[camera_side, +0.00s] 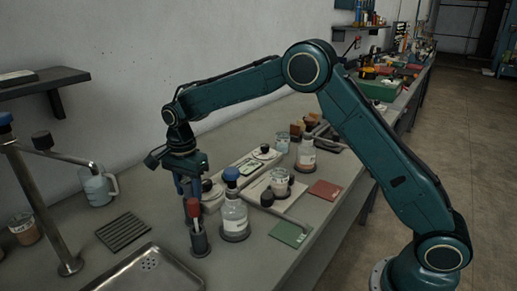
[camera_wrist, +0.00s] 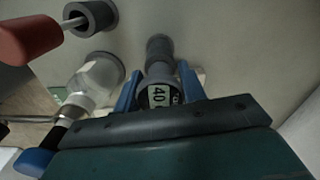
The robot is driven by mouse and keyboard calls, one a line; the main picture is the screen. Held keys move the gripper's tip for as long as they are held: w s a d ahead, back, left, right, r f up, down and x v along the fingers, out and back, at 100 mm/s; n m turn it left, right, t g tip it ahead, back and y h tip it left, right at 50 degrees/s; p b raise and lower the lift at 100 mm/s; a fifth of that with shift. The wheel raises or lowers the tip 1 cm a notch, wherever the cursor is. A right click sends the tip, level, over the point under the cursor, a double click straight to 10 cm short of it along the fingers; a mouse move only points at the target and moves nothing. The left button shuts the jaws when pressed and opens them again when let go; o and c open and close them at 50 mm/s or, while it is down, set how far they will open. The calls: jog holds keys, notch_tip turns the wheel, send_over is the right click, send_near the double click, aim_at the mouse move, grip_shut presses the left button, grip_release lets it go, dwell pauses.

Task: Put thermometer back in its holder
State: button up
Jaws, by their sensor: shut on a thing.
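My gripper (camera_side: 188,188) hangs over the bench, behind the red-handled tool in the side view. In the wrist view its two blue fingers (camera_wrist: 160,90) are closed on a dark round-headed item with a pale display reading 40 (camera_wrist: 157,95), which looks like the thermometer. A dark grey cylinder (camera_wrist: 158,50) shows just beyond the display; I cannot tell whether it is the holder or part of the held item. In the side view the held item is hidden by the fingers and the red handle.
A red-handled tool (camera_side: 193,208) leans in a dark cup (camera_side: 200,243) close to my gripper. A blue-capped flask (camera_side: 235,215) stands just right of it. A sink (camera_side: 150,270), a ribbed mat (camera_side: 123,231) and a tap (camera_side: 45,205) are at left.

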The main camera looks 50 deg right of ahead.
jog(key=shift+f, duration=0.1)
jog(key=o, duration=1.1)
notch_tip(320, 180, up, 14)
dwell(0.4)
